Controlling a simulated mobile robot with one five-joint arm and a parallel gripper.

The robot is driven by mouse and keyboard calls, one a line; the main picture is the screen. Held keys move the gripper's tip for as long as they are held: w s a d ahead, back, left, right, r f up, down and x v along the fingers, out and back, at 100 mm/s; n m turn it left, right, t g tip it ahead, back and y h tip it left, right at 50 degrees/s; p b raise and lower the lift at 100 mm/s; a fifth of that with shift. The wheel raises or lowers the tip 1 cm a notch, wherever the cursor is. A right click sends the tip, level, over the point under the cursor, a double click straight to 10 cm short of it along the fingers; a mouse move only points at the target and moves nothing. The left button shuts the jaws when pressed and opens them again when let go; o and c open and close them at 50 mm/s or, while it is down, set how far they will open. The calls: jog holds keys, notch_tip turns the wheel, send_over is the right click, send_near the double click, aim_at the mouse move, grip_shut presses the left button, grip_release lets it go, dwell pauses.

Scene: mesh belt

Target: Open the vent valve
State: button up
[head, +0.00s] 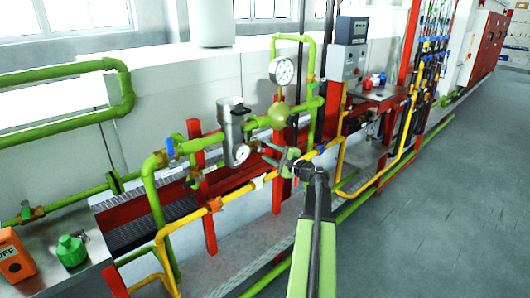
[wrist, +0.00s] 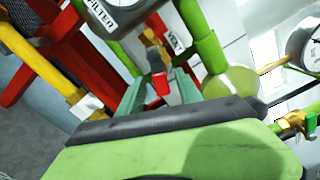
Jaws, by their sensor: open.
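The vent valve shows in the wrist view as a brass body (wrist: 153,36) with a small red handle (wrist: 160,84), beside a white VENT label (wrist: 177,36). My gripper (wrist: 158,92) is open, with one green finger on each side of the red handle in the picture. I cannot tell whether either finger touches it. In the head view my gripper (head: 281,158) is at the pipework below the pressure gauge, and the vent valve is hard to make out there.
A green sphere (wrist: 230,82) on the pipe is close right of the fingers. The metal filter (head: 232,130), yellow pipe (head: 253,186) and dial gauge (head: 282,71) surround my gripper. A red post (head: 278,190) stands below. The grey floor (head: 440,200) at right is clear.

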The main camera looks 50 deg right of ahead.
jog(key=shift+w+d, duration=0.1)
jog(key=shift+w, duration=1.1)
jog(key=shift+c, duration=0.3)
grip_shut()
